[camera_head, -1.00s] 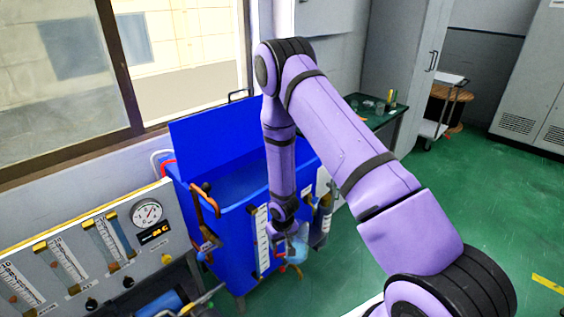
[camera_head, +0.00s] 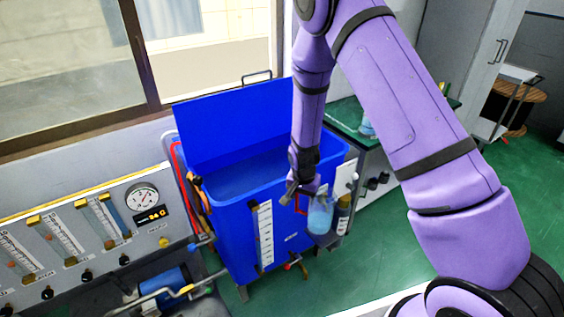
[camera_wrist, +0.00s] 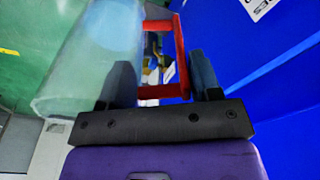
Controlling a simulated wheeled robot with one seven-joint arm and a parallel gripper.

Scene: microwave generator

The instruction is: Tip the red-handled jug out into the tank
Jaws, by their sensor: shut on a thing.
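The red-handled jug (camera_head: 320,217) is clear with a bluish tint and looks roughly upright, just outside the front right corner of the blue tank (camera_head: 236,228). My gripper (camera_head: 298,192) is shut on its red handle, which also shows between the fingers in the wrist view (camera_wrist: 180,52). The jug's clear body (camera_wrist: 92,62) fills the left of the wrist view. The tank is open at the top, and its blue lid (camera_head: 245,122) stands raised at the back. Whether the jug touches the tank I cannot tell.
A panel with gauges (camera_head: 85,240) stands left of the tank. A dark bottle (camera_head: 343,215) hangs near the tank's right side. A green-topped bench (camera_head: 345,117) is behind on the right. Green floor (camera_head: 335,275) is clear in front.

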